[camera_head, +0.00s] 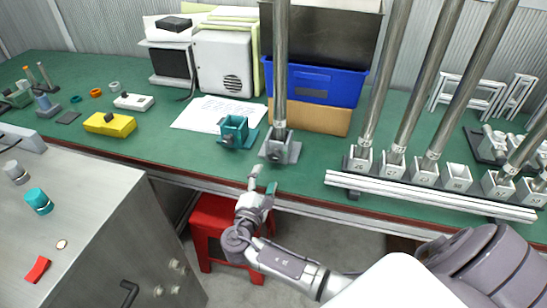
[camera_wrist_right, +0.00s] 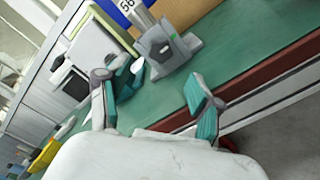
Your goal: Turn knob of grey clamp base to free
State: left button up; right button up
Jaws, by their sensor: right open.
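The grey clamp base (camera_head: 288,152) stands near the front edge of the green bench, with a tall metal pole (camera_head: 281,60) upright in it. In the right wrist view the grey base (camera_wrist_right: 190,43) is at the top centre. A small dark round part on its near side (camera_wrist_right: 165,50) looks like the knob; its turn position cannot be told. My right gripper (camera_head: 263,180) is open and empty, just in front of the base and apart from it. Its two teal-padded fingers (camera_wrist_right: 160,92) are spread in the wrist view. My left gripper is not in view.
A teal clamp base (camera_head: 233,130) stands just left of the grey one. A rail (camera_head: 430,193) with several grey sockets and tall poles is to the right. A blue bin (camera_head: 315,84) is behind. A red stool (camera_head: 210,218) is below the bench edge.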

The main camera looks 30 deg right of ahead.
aim_at(273, 158)
jog(key=x, duration=0.9)
jog(key=shift+w+d+f, duration=0.1)
jog(key=shift+w+d, duration=0.1)
jog(key=shift+d, duration=0.05)
jog(key=shift+c, duration=0.2)
jog(key=c, duration=1.1)
